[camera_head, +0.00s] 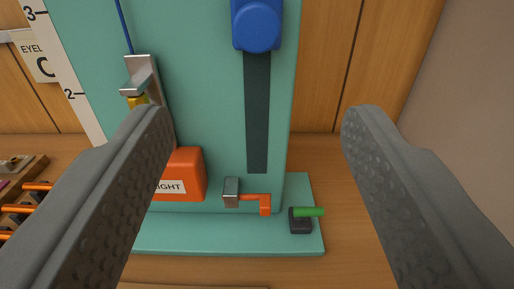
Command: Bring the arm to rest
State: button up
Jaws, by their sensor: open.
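My gripper (258,135) shows as two grey fingers with dimpled pads, at the left and right of the view. The fingers are wide apart and nothing is between their pads. Behind them stands a teal upright panel (210,95) on a teal base (228,235). The left finger hides part of the panel and part of an orange block (187,168) at its foot.
The panel carries a blue knob (257,25) above a dark slot (257,115), a metal bracket (143,75) and an orange lever (256,198). Orange rods (22,209) lie at left. Bare wood shows right of the base.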

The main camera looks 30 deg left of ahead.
jog(key=shift+s, duration=0.15)
dwell(0.3)
jog(key=s+d+f+m+t+h, duration=0.1)
jog(key=s+d+f+m+h, duration=0.2)
jog(key=s, duration=0.7)
jog(key=s+d+f+m+t+h, duration=0.1)
jog(key=s+d+f+m+h, duration=0.2)
jog(key=s+d+f+h, duration=0.4)
jog(key=s+d+f, duration=0.1)
jog(key=s+f, duration=0.2)
jog(key=f, duration=0.2)
jog(key=shift+s+m, duration=0.35)
jog(key=shift+m, duration=0.05)
